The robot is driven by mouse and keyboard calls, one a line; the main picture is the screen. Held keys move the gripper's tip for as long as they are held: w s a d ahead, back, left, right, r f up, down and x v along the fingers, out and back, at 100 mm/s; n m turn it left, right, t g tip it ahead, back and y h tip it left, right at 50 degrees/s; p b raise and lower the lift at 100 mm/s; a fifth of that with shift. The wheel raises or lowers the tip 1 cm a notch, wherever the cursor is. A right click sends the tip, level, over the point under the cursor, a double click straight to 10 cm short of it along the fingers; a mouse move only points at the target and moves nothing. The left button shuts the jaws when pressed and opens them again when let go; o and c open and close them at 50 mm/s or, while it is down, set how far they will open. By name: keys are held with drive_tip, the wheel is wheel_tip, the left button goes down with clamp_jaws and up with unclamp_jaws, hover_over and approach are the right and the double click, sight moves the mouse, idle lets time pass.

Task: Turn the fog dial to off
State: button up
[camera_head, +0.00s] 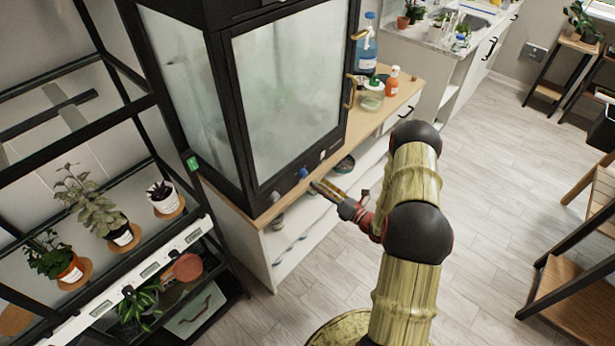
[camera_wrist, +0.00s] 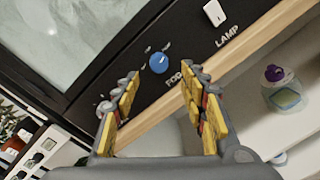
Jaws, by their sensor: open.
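The fog dial is a small blue round knob (camera_wrist: 159,63) on the black front strip of the glass cabinet, with the lettering "FOG" beside it in the wrist view. It also shows in the head view (camera_head: 303,173). My gripper (camera_wrist: 158,92) is open and empty. Its two yellow-padded fingers point toward the strip, with the blue dial beyond and between the tips, apart from them. In the head view my gripper (camera_head: 318,187) is just in front of the strip, close to the dial. The dial's pointer setting is too small to tell.
A white lamp switch (camera_wrist: 214,13) is right of the dial, and a grey knob (camera_wrist: 105,107) is left of it, partly behind a finger. The wooden counter edge (camera_wrist: 250,58) runs below the strip. Bottles (camera_head: 392,82) stand at right on the counter. A plant rack (camera_head: 140,240) stands left.

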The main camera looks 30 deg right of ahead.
sight(305, 175)
drive_tip(key=b+x, duration=0.1)
drive_tip(key=x, duration=0.6)
drive_tip(key=shift+a, duration=0.1)
drive_tip(key=shift+c, duration=0.7)
clamp_jaws()
